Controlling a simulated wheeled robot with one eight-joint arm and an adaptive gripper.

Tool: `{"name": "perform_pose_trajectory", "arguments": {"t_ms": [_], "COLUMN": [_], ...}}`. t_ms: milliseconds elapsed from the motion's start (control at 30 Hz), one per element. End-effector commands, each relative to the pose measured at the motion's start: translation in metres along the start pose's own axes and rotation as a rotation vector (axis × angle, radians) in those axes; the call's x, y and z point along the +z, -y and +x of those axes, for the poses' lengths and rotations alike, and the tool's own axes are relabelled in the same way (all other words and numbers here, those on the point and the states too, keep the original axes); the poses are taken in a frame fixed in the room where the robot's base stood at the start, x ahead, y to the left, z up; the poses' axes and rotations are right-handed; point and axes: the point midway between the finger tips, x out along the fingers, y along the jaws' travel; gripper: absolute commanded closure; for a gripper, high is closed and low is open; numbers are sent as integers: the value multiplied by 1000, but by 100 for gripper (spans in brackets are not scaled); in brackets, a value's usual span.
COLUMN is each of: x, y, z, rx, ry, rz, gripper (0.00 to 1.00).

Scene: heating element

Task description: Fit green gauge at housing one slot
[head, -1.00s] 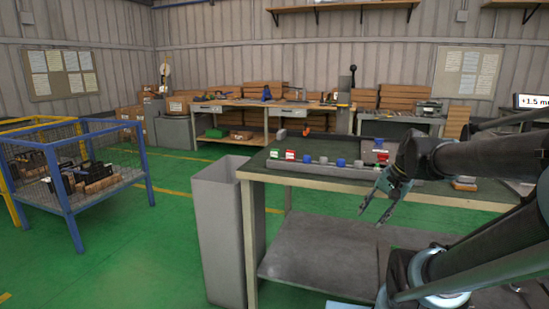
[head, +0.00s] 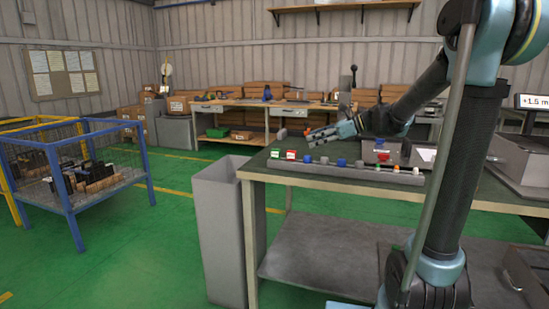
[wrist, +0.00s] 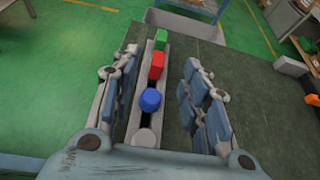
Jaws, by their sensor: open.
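A green block-shaped piece (head: 274,153), likely the green gauge, sits at the left end of a long grey rack (head: 345,172) on the workbench. It also shows at the far end of the rack in the wrist view (wrist: 161,36). My gripper (head: 312,137) is open and empty above the bench, just behind the rack's left part in the head view. In the wrist view its fingers (wrist: 160,62) spread on either side of the rack's row, apart from the pieces.
A red piece (head: 291,155) stands beside the green one, then a blue piece (wrist: 150,99) and a grey round one (wrist: 146,138). A tall grey bin (head: 222,215) stands at the bench's left end. A small grey block (head: 282,133) sits at the bench's back left.

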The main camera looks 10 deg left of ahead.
Motion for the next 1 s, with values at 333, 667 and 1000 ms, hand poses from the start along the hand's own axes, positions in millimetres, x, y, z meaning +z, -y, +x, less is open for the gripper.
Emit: {"name": "perform_pose_trajectory", "arguments": {"t_ms": [333,667,1000], "x": [4,5,5], "y": [4,4,4], "z": [41,97,125], "rx": [6,5,2], "ry": [16,16,15], "rz": [27,26,27], "gripper": [58,58,58]}}
